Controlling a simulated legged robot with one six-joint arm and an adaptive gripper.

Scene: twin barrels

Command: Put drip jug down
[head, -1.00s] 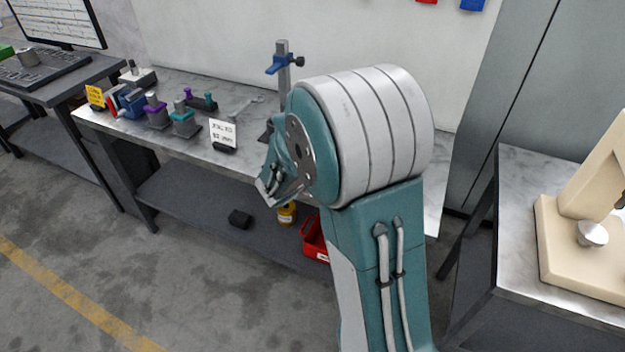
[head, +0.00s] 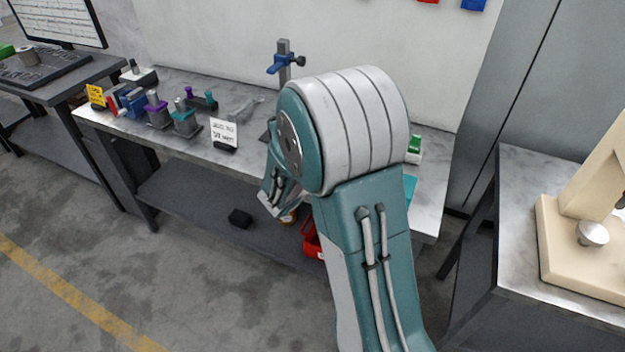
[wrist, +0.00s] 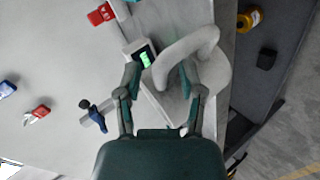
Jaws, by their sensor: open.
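The drip jug, pale grey with a thick loop handle (wrist: 190,52), is in the upper middle of the wrist view. It appears to rest near the bench edge; its base is partly hidden, so I cannot tell exactly what it stands on. My gripper (wrist: 161,84) is open, with its fingers apart on either side of the jug's near part. I cannot tell whether either finger touches it.
A small device with a green display (wrist: 145,58) sits beside the jug. The marble-topped bench (head: 185,82) carries several clamps and a sign (head: 223,133). Its lower shelf holds a black block (head: 240,218) and a red bin (head: 312,240). A beige machine (head: 570,245) stands right.

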